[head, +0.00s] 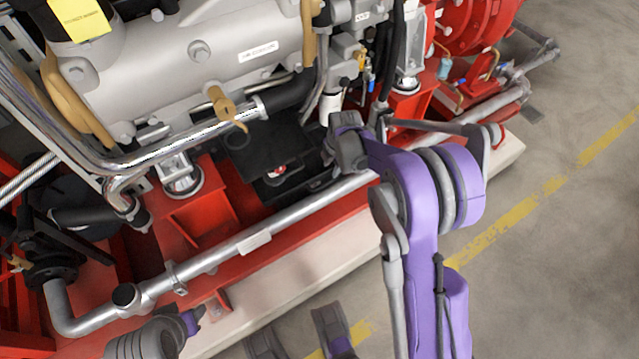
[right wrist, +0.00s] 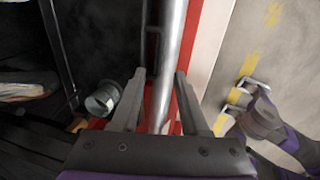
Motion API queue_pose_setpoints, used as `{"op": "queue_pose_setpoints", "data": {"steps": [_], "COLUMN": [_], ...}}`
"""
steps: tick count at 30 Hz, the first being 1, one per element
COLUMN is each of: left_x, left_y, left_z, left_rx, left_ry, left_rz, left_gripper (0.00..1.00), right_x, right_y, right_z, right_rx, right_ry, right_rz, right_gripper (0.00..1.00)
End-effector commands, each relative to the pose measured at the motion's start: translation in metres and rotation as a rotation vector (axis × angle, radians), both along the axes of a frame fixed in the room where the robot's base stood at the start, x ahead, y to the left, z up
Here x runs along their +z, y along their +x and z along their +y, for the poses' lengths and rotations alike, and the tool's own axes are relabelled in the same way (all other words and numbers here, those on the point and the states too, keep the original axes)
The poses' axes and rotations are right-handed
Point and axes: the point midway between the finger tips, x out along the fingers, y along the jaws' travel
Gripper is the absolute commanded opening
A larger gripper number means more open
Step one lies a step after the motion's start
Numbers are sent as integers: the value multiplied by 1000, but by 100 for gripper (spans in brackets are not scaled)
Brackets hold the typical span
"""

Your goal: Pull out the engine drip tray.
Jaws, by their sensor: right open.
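The drip tray appears to be the black, box-like part (head: 262,150) low under the grey engine in the head view, behind a silver pipe. A red and white spot shows on it. In the right wrist view a dark flat surface (right wrist: 105,35) lies left of the fingers; I cannot tell whether it is the tray. My right gripper (head: 338,152) is at the tray's right end, by the pipe. In the right wrist view its two fingers (right wrist: 158,100) are apart and empty, with the pipe in line between them.
The silver pipe (head: 240,245) runs along the front of the red base frame (head: 205,215), across the tray's front. A pale plinth edge (head: 290,300) lies below it. Red pump parts (head: 475,25) stand at upper right. The grey floor (head: 560,260) at right is free.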

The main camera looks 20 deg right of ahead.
Motion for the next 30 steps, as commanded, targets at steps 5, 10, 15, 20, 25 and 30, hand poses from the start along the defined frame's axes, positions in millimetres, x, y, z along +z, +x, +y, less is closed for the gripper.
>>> {"op": "queue_pose_setpoints", "data": {"steps": [5, 10, 15, 20, 25, 30], "left_x": [-9, -19, -26, -29, -29, -29], "left_y": [1, 2, 3, 3, 3, 3], "left_z": [0, 0, 0, 0, 0, 0], "left_rx": [0, 0, 0, 0, 0, 0], "left_ry": [0, 0, 0, 0, 0, 0], "left_rz": [3, 7, 9, 10, 10, 10], "left_gripper": [50, 50, 50, 50, 50, 50], "right_x": [-29, -62, -86, -98, -99, -99], "right_y": [5, 11, 16, 18, 18, 18], "right_z": [1, 2, 3, 4, 4, 3], "right_rx": [0, 0, 0, -1, -1, -1], "right_ry": [0, 0, 0, -1, -1, -1], "right_rz": [0, 0, 0, -1, -1, -1], "right_gripper": [45, 45, 45, 45, 45, 41]}}
